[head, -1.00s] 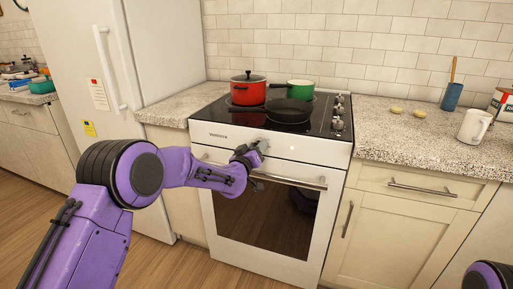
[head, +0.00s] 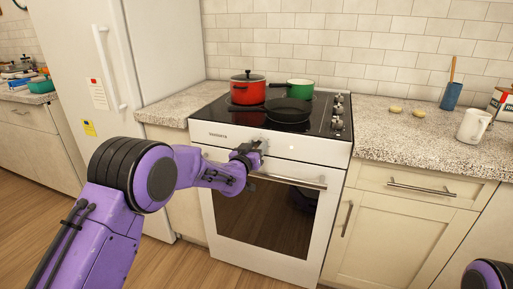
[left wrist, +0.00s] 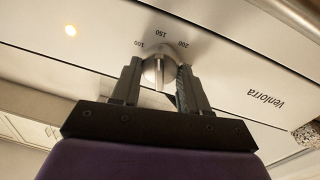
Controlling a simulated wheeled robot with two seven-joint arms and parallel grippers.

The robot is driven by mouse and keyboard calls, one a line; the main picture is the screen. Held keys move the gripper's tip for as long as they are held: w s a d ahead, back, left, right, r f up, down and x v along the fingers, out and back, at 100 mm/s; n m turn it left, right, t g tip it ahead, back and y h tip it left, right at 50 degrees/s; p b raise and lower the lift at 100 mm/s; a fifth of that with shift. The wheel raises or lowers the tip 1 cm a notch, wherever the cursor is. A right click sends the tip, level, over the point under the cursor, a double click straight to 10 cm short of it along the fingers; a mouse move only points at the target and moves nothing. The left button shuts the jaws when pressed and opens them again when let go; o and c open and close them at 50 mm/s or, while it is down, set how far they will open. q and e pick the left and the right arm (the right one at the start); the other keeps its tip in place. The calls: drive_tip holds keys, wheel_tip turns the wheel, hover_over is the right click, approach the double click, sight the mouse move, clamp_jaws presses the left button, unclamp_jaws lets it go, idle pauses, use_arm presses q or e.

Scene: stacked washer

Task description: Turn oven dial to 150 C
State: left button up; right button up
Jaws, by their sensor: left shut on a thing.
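The oven dial (left wrist: 158,68) is a round silver knob on the white front panel of the oven (head: 290,150). In the left wrist view the marks 100, 150 and 200 stand around it, with 150 near its middle top. My left gripper (left wrist: 158,85) has one dark finger on each side of the dial and is shut on it. In the head view my left gripper (head: 257,147) is at the panel and hides most of the dial. The dial's exact setting is hard to tell. My right gripper is not in view.
A red pot (head: 247,92), a green pan (head: 301,84) and a dark pan (head: 288,111) stand on the black cooktop. The oven door handle (head: 300,183) runs just below the panel. A fridge (head: 155,50) stands to the left. The floor before the oven is clear.

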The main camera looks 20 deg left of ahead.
use_arm(q)
drive_tip(key=shift+f, duration=0.1)
drive_tip(key=o, duration=1.1)
drive_tip(key=shift+c, duration=0.2)
drive_tip(key=shift+s, duration=0.1)
drive_tip(key=s+a, duration=0.1)
drive_tip(key=s, duration=0.9)
drive_tip(key=shift+s, duration=0.2)
drive_tip(key=shift+f, duration=0.1)
